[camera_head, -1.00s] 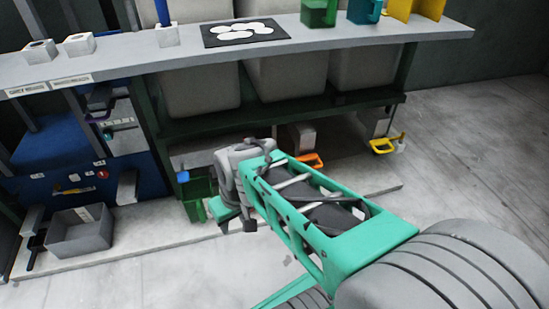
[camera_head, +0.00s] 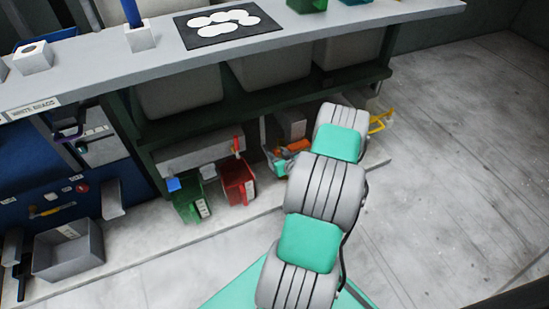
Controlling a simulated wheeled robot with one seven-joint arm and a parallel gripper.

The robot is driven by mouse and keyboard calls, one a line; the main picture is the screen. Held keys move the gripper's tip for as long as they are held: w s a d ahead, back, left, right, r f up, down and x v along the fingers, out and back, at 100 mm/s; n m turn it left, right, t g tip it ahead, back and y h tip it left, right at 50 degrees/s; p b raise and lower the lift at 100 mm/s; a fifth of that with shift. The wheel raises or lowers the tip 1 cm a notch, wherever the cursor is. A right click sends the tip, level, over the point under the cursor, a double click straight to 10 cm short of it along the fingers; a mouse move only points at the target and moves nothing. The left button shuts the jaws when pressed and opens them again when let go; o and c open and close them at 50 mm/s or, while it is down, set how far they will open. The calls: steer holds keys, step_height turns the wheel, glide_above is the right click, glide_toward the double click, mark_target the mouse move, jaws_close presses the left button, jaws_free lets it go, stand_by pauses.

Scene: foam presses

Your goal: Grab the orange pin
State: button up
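The orange pin (camera_head: 296,147) appears to be the orange piece low under the bench, at the foot of a grey block (camera_head: 290,124); only part of it shows. My arm crosses the right of the middle and bends away under the bench. My gripper (camera_head: 277,157) seems to be the grey and teal parts just left of the orange piece, partly hidden by my arm. It is close to the orange piece, but I cannot tell whether they touch or whether the fingers are open or shut.
A red bin (camera_head: 239,182) and a green bin (camera_head: 188,205) stand left of my gripper. A yellow handle (camera_head: 380,122) is to the right. The bench top (camera_head: 330,38) and lower shelf (camera_head: 250,108) overhang this area. The floor at right is clear.

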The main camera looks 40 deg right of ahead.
mark_target(276, 151)
steer(key=x, duration=0.3)
steer(key=shift+w+f+b, duration=0.15)
steer(key=shift+b, duration=0.2)
jaws_close()
